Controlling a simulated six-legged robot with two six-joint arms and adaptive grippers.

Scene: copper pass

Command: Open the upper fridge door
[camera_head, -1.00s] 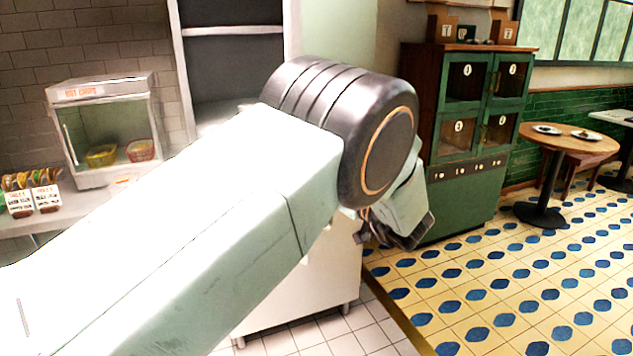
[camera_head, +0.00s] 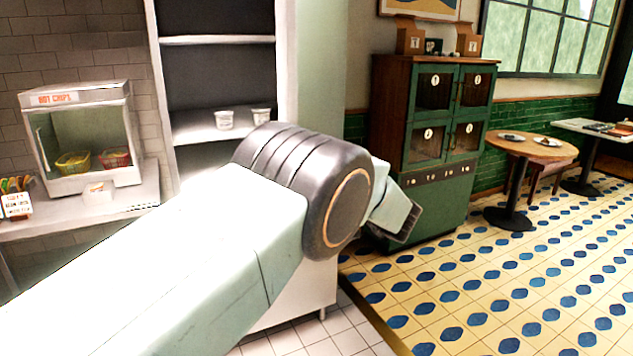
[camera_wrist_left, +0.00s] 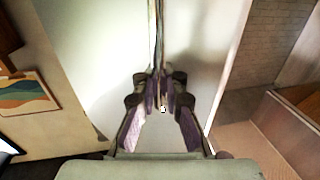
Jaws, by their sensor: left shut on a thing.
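The white fridge (camera_head: 165,100) stands behind my left arm in the head view. Its upper compartment is open to view, with dark inner walls and pale shelves. A pale upright panel (camera_head: 320,85) is right of the opening; I cannot tell whether it is the door or a wall. In the wrist view my left gripper (camera_wrist_left: 161,103) is shut on a thin upright door handle (camera_wrist_left: 157,35) in front of a white surface. In the head view the wrist hides much of the left gripper (camera_head: 402,225). My right gripper is out of view.
Two white tubs (camera_head: 224,119) stand on a fridge shelf. A hot chips warmer (camera_head: 80,98) is on the left counter. A green cabinet (camera_head: 425,150) and a round table (camera_head: 530,147) stand to the right. The patterned floor (camera_head: 500,285) is open at front right.

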